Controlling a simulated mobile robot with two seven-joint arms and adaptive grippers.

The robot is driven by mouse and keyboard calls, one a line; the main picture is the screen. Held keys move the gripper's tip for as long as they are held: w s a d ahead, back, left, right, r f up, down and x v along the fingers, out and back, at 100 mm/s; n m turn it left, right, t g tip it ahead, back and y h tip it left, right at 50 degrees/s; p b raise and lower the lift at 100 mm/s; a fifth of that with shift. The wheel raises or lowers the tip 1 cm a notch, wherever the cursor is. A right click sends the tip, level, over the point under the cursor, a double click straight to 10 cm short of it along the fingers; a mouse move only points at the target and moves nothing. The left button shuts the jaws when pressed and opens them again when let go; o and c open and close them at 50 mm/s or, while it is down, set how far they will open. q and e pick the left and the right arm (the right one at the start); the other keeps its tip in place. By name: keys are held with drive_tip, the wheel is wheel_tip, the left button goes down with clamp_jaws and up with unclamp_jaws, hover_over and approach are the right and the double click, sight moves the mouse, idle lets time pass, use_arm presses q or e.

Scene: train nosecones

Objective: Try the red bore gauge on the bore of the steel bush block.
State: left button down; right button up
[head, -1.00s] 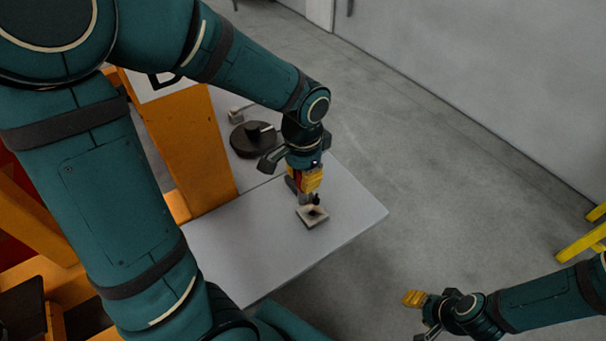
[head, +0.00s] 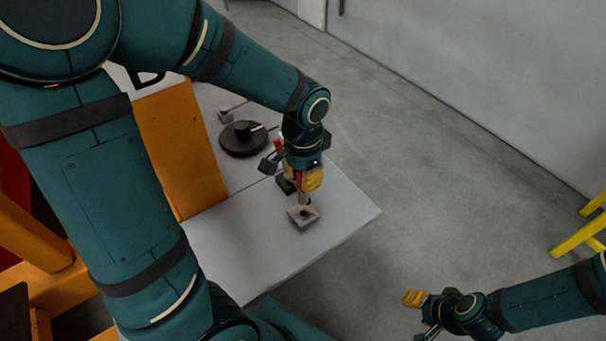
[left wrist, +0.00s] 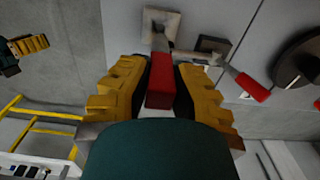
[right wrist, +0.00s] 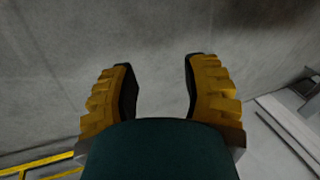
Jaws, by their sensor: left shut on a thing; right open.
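My left gripper (head: 305,180) is shut on the red handle of the bore gauge, which points down. The red bore gauge (left wrist: 160,82) shows between the fingers in the left wrist view. Its grey end reaches toward the steel bush block (head: 296,221), a small square grey block with a dark bore, on the table. The block also shows in the left wrist view (left wrist: 150,17). The gauge's end is at or just above the bore; I cannot tell if it has entered. My right gripper (right wrist: 160,85) is open and empty, away from the table.
On the grey table (head: 250,250) are a dark round stand (head: 243,142) and a small dark block (left wrist: 212,44). A second red-handled tool (left wrist: 252,87) is beside the dark block. An orange post (head: 180,150) rises at the table's left. The table's front right is clear.

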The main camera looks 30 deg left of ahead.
use_arm(q)
drive_tip(key=shift+f+b, duration=1.6)
drive_tip(key=shift+f, duration=0.6)
use_arm(e)
drive_tip(key=shift+s+a+f, duration=0.1)
drive_tip(key=shift+s+f, duration=0.2)
drive_tip(key=shift+f, duration=0.6)
drive_tip(key=shift+s+f, duration=0.25)
drive_tip(key=shift+f, duration=0.65)
use_arm(q)
drive_tip(key=shift+f, duration=0.3)
use_arm(e)
drive_tip(key=shift+f, duration=0.2)
use_arm(q)
drive_tip(key=shift+r, duration=0.1)
use_arm(e)
drive_tip(key=shift+r, duration=0.1)
use_arm(q)
drive_tip(key=shift+r+p, duration=2.3)
drive_tip(key=shift+r, duration=0.65)
use_arm(e)
wheel_tip(320, 180, up, 5)
drive_tip(key=shift+f, duration=0.1)
drive_tip(key=shift+f, duration=0.1)
